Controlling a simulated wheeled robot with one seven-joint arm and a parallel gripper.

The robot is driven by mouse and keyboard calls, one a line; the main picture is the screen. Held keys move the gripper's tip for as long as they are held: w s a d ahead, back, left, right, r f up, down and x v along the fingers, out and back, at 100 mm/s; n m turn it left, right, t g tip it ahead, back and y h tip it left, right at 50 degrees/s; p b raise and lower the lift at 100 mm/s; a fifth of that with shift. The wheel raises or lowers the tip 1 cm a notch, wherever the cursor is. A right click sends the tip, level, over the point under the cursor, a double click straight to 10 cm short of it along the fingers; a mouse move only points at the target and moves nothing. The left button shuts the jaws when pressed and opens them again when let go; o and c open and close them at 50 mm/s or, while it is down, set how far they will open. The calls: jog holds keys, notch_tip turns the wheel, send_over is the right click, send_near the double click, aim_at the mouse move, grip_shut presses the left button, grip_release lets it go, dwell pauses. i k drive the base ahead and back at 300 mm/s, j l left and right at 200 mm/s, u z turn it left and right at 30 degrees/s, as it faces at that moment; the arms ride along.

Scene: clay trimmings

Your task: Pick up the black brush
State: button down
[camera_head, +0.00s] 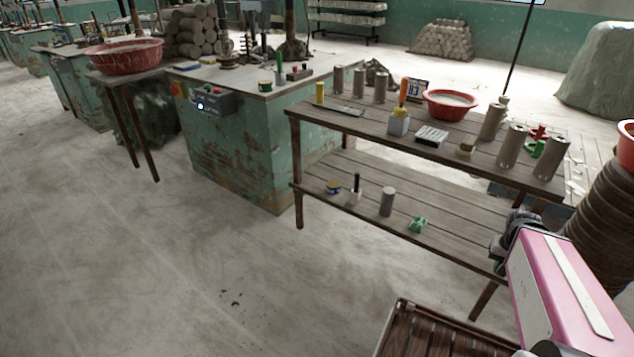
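A small upright thing with a black handle and a pale base, which looks like the black brush (356,184), stands on the lower shelf (330,165) of the wooden table. My pink arm reaches in from the lower right. The dark part at its far end, which seems to be my gripper (519,230), is by the right end of the shelf, well to the right of the brush. Its fingers are not clear, so I cannot tell whether it is open or holds anything.
The upper board (375,121) overhangs the shelf and holds several clay cylinders, an orange-handled tool (403,92) and a red bowl (450,103). A green thing (418,223) lies on the shelf right of the cylinder. The floor in front is mostly clear; a wooden crate (397,318) stands at the bottom.

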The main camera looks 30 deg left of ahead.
aim_at(358, 174)
jog(key=i+j, duration=0.1)
jog(key=j, duration=0.35)
jog(key=i+j, duration=0.15)
jog(key=j, duration=0.25)
jog(key=i+j+u, duration=0.1)
jog(key=j, duration=0.35)
jog(key=i+j, duration=0.15)
jog(key=j, duration=0.25)
jog(key=i+j, duration=0.1)
jog(key=j, duration=0.35)
jog(key=i+j+u, duration=0.1)
jog(key=j, duration=0.3)
jog(key=z, duration=1.7)
jog(key=u, duration=1.75)
jog(key=k+j+z, duration=0.2)
jog(key=j+z, duration=0.15)
jog(key=k+j+z, duration=0.55)
jog(key=z, duration=0.15)
